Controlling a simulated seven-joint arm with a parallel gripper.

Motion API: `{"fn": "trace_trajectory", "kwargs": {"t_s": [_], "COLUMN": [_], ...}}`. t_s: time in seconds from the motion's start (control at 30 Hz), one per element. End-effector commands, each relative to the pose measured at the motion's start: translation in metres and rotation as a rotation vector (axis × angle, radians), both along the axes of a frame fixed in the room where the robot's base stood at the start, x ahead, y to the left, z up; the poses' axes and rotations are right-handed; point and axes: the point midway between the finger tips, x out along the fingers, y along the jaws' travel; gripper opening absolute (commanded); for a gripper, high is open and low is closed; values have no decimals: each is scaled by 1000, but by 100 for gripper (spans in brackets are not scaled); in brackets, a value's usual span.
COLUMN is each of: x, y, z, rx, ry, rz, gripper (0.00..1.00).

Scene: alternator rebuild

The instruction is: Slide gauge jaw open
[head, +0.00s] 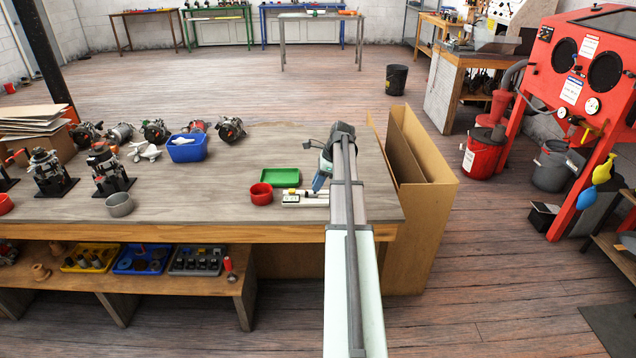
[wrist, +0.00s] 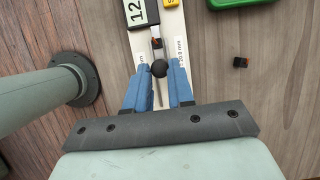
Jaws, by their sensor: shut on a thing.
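The gauge (head: 306,199) lies on the wooden workbench, near its front edge, with a pale body and a dark display. In the wrist view its white body (wrist: 173,40) runs up the picture, with a display reading "12" at the top and small "mm" print lower down. A round black knob (wrist: 159,68) sits on the gauge's slider. My gripper (wrist: 159,80) has blue fingers on either side of this knob and is shut on it. In the head view my gripper (head: 318,184) is at the right end of the gauge, partly hidden by my arm.
A red cup (head: 261,194) stands just left of the gauge, and a green tray (head: 280,177) lies behind it. A cardboard box (head: 440,200) stands against the bench's right end.

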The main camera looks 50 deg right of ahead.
Motion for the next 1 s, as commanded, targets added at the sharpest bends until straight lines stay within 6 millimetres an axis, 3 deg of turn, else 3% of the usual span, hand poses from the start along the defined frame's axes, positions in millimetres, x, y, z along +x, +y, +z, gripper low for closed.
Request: {"fn": "trace_trajectory", "kwargs": {"t_s": [0.1, 0.53, 0.83, 1.0], "x": [0, -1, -24, -27], "y": [0, -1, -24, -26], "z": [0, 0, 0, 0], "rx": [1, 1, 2, 1], "ry": [1, 1, 2, 1], "rz": [0, 0, -1, 0], "gripper": [0, 0, 0, 0]}}
